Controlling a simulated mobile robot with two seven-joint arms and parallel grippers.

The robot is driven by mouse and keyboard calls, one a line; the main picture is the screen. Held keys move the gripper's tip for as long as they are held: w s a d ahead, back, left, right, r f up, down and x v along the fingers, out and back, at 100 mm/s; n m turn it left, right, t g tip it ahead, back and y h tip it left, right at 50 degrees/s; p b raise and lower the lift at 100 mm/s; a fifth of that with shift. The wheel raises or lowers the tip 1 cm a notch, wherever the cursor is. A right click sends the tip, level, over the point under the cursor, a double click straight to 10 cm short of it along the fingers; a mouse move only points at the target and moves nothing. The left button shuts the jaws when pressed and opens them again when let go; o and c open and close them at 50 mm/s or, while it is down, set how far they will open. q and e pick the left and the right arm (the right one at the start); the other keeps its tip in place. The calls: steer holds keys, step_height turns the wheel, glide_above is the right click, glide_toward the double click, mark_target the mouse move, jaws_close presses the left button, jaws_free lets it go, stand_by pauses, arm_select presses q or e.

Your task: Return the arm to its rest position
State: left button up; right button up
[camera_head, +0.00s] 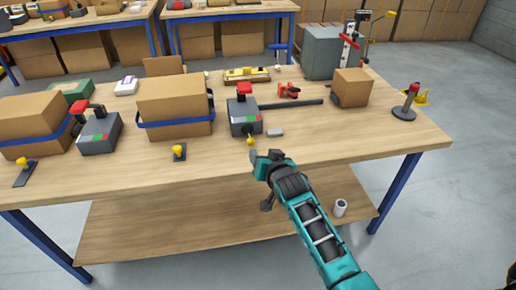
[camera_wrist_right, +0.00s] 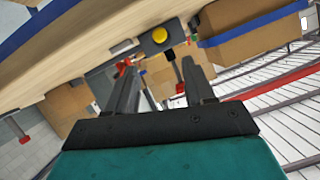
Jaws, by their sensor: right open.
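My right gripper (camera_head: 266,157) is at the end of the teal arm that comes in from the lower right in the head view. It hovers by the front edge of the wooden workbench (camera_head: 350,150). In the right wrist view its two dark fingers (camera_wrist_right: 157,66) stand apart, with nothing held between them. A yellow knob (camera_head: 250,141) shows just past the gripper, in front of a grey box with a red top (camera_head: 243,115). In the wrist view, a yellow button on a dark plate (camera_wrist_right: 160,36) lies beyond the fingers. My left gripper is not in view.
Blue-strapped cardboard boxes (camera_head: 175,108) (camera_head: 32,122) stand on the left and middle of the bench. A smaller box (camera_head: 351,87) and a red-topped stand (camera_head: 406,107) are at right. A white roll (camera_head: 340,207) is on the lower shelf (camera_head: 150,225). Floor at right is clear.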

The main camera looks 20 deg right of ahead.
steer(key=s+a+f+n+g+y, duration=0.1)
steer(key=s+f+n, duration=0.1)
steer(key=s, duration=0.7)
steer(key=s+a+f+n+g+y, duration=0.1)
steer(key=s+f, duration=0.3)
steer(key=s, duration=0.5)
steer(key=s+a+f+n+y, duration=0.1)
steer(key=s+a+f+n, duration=0.1)
steer(key=s, duration=0.7)
steer(key=shift+a+f+n+g, duration=0.25)
steer(key=shift+f+n+g, duration=0.2)
steer(key=shift+n, duration=0.35)
steer(key=shift+w, duration=0.1)
